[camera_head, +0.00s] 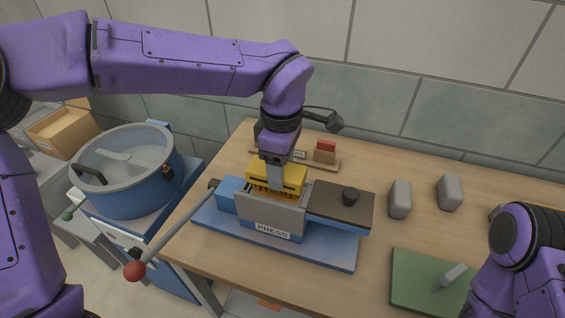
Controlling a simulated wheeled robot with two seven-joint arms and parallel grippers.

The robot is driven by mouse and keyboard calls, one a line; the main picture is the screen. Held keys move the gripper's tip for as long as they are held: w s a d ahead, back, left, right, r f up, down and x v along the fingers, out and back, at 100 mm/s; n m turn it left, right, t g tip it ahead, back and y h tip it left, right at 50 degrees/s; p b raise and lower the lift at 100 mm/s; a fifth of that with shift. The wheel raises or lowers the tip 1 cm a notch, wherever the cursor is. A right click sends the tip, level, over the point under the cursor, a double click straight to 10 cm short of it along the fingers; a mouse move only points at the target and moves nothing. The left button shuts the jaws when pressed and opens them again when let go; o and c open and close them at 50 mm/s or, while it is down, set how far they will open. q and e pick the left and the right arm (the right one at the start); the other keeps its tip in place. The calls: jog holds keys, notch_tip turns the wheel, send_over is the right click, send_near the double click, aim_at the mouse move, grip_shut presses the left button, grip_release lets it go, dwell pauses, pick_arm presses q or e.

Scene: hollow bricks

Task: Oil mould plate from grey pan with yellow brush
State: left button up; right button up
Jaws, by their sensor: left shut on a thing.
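My left gripper (275,181) reaches down from above and is shut on the yellow brush (291,174). The brush is a yellow block with its bristles pointing down, at the open top of the grey box of the press (272,215). The box's front wall hides the lower bristles, so I cannot tell whether they touch anything inside. I cannot make out the mould plate inside the box. I cannot identify a grey pan in this view. My right arm is at the lower right; a grey finger-like part (453,276) shows over the green mat (412,276).
The press has a brown plate with a black knob (350,195) on its right and a red-ended lever (134,270) at front left. Grey blocks (400,200) (449,192) stand to the right. A rack with a red-topped block (325,152) is behind. A lidded blue pot (130,185) stands left.

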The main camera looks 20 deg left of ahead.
pick_arm(q)
jog(key=shift+w, duration=0.2)
jog(key=shift+s, duration=0.1)
jog(key=shift+s, duration=0.1)
jog(key=shift+d+p, duration=0.15)
jog(key=shift+p, duration=0.3)
jog(key=shift+f+b, duration=0.3)
jog(key=shift+f, duration=0.3)
dwell(0.5)
jog(key=shift+d+r+p, duration=0.1)
jog(key=shift+d+p, duration=0.3)
jog(key=shift+p, duration=0.05)
jog(key=shift+a, duration=0.15)
